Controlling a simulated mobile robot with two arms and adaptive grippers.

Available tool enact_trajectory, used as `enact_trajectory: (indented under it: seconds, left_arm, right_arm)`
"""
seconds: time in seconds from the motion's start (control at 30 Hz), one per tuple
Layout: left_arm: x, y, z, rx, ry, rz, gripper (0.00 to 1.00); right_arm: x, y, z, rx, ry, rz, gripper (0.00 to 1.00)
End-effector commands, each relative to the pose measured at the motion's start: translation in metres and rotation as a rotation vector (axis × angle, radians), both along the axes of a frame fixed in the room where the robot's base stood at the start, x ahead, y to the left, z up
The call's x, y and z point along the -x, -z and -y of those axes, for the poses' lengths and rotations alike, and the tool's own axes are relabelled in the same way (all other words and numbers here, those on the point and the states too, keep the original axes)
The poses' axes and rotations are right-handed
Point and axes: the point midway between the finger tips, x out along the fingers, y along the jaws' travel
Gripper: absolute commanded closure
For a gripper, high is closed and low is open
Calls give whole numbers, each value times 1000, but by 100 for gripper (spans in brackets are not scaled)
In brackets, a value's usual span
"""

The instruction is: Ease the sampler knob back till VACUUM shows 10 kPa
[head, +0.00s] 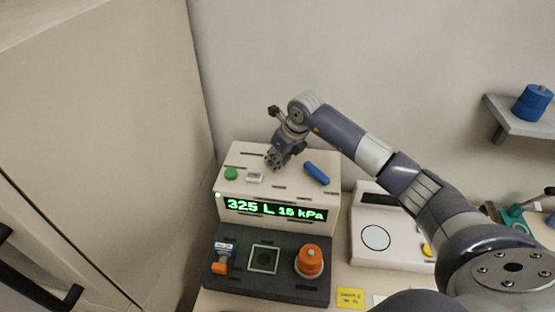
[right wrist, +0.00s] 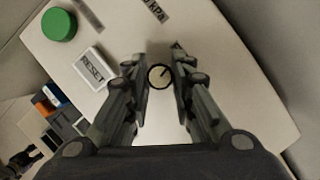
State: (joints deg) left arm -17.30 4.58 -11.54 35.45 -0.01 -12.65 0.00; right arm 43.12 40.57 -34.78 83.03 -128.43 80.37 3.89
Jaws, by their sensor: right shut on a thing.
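The sampler (head: 280,200) is a cream machine with a dark lower deck. Its green display (head: 275,210) reads 325 L and 16 kPa. My right gripper (head: 276,161) reaches down onto the machine's top from the right. In the right wrist view, a small round knob (right wrist: 160,76) with a pale face and a dark pointer line sits between the fingertips, and my right gripper (right wrist: 159,82) is shut on it. The head view hides the knob behind the gripper.
The top also carries a green button (head: 231,173), a RESET button (head: 255,177) and a blue handle (head: 317,173). An orange knob (head: 309,261) stands on the lower deck. A white device (head: 378,212) stands to the right. A cabinet (head: 100,130) fills the left.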

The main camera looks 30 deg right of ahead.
Motion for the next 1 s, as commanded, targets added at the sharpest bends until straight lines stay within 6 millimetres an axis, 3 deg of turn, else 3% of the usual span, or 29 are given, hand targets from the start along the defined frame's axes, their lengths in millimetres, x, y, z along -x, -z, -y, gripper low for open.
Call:
enact_trajectory:
  seconds: [0.6, 1.0]
  left_arm:
    - [-5, 65, -1, 0, -2, 7, 60]
    - [-3, 86, -1, -1, -2, 4, 60]
  right_arm:
    - [-3, 3, 4, 1, -456, 6, 100]
    - [-4, 0, 4, 0, -718, 5, 100]
